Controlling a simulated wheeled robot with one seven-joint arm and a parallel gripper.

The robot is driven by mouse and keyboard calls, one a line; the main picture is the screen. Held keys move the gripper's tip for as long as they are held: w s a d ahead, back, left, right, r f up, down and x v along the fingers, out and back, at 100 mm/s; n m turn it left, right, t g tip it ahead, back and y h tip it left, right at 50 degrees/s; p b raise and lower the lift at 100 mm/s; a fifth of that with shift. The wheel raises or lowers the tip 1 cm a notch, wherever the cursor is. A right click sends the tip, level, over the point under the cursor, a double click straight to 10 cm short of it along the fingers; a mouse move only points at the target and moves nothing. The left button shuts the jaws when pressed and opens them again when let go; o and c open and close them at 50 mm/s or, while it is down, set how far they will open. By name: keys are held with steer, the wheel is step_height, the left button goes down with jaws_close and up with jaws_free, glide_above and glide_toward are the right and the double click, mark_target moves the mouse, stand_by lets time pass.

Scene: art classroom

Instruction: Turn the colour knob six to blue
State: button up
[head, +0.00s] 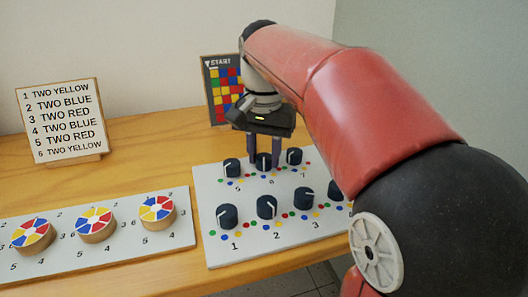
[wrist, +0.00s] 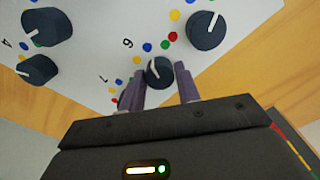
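Colour knob six (head: 263,161) is a dark round knob with a white pointer line, in the middle of the back row on the white panel (head: 205,195). Coloured dots lie around it. My gripper (head: 264,160) points down at it, one finger on each side. In the wrist view, knob six (wrist: 160,72) sits between the two purple-grey fingers (wrist: 161,80), which look close against its sides. The panel's number 6 is printed beside it. The pointer is partly visible, but I cannot tell which colour it marks.
Knob five (head: 232,168) and knob seven (head: 294,156) stand close on either side. The front row holds knobs one (head: 228,216), two (head: 266,207) and three (head: 304,197). A board of colour wheels (head: 185,235), a list sign (head: 60,120) and a START chart (head: 215,88) stand nearby.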

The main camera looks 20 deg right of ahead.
mark_target(264, 157)
steer(key=o, duration=0.3)
steer(key=shift+o, duration=0.2)
step_height(264, 157, up, 8)
steer(key=shift+f+p, duration=0.1)
steer(key=shift+p, duration=0.45)
